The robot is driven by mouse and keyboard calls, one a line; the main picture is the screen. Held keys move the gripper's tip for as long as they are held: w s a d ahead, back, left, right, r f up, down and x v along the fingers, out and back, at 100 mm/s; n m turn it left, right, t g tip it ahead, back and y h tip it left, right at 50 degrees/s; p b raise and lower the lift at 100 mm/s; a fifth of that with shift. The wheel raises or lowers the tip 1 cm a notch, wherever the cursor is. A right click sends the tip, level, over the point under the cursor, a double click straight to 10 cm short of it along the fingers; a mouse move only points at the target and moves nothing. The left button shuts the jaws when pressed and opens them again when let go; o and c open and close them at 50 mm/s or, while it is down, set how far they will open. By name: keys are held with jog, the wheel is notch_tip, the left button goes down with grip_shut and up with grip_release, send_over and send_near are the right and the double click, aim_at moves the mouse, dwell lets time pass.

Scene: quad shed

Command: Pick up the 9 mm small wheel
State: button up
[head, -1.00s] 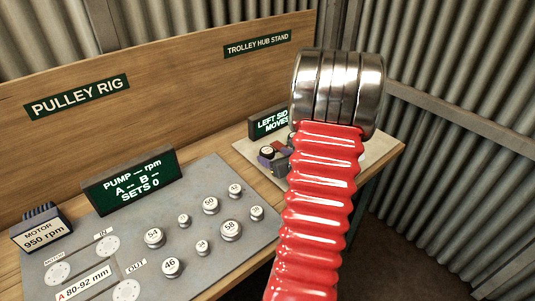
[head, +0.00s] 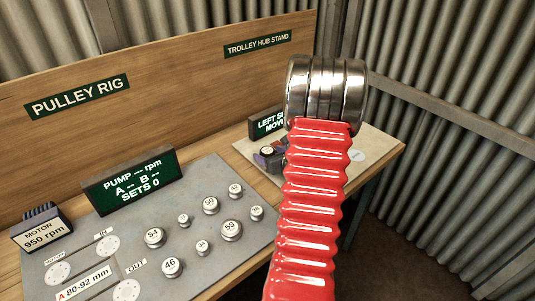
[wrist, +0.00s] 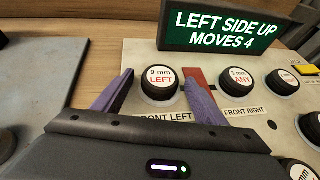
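The 9 mm small wheel (wrist: 160,84) is a black wheel with a white top marked "9 mm LEFT". It stands on the pale board above the "FRONT LEFT" label in the wrist view. My gripper (wrist: 158,92) is open, with one purple finger on each side of the wheel and a visible gap at the left. I cannot tell whether the right finger touches it.
A "5 mm ANY" wheel (wrist: 238,81) stands close on the right, with more wheels beyond. A red piece (wrist: 199,78) lies just behind the right finger. A green sign (wrist: 228,30) reading "LEFT SIDE UP MOVES 4" stands behind. A grey pulley panel (head: 200,190) lies left.

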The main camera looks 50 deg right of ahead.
aim_at(270, 153)
jog(key=c, duration=1.1)
notch_tip(270, 153, up, 10)
dwell(0.4)
dwell(0.5)
